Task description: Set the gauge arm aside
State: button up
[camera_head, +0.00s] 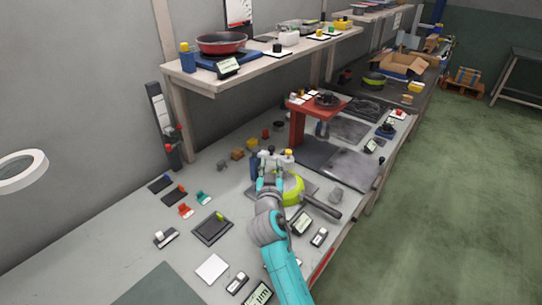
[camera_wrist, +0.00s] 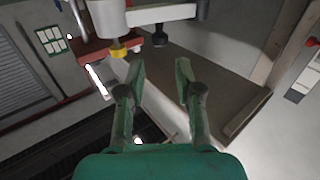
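A pale bar that looks like the gauge arm (camera_head: 274,156) stands over the pan station, with a yellow knob and dark parts on it. In the wrist view the pale bar (camera_wrist: 165,13) crosses the top, with a yellow tip and a dark tip hanging below it. My gripper (camera_head: 268,180) is close to it at the pan station in the head view. In the wrist view my gripper (camera_wrist: 160,72) is open, its two green fingers apart with nothing between them. The bar lies beyond the fingertips, and I see no contact. A lime-green pan (camera_head: 292,191) sits beside my gripper, partly hidden by my arm.
A red stand (camera_head: 299,122) with a dark pan is behind to the right. A shelf (camera_head: 205,84) with a red pan overhangs the back. Small clips and a dark tray (camera_head: 212,228) lie on the bench to the left. The bench front left has free room.

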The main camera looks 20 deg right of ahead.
jog(key=shift+v, duration=1.4)
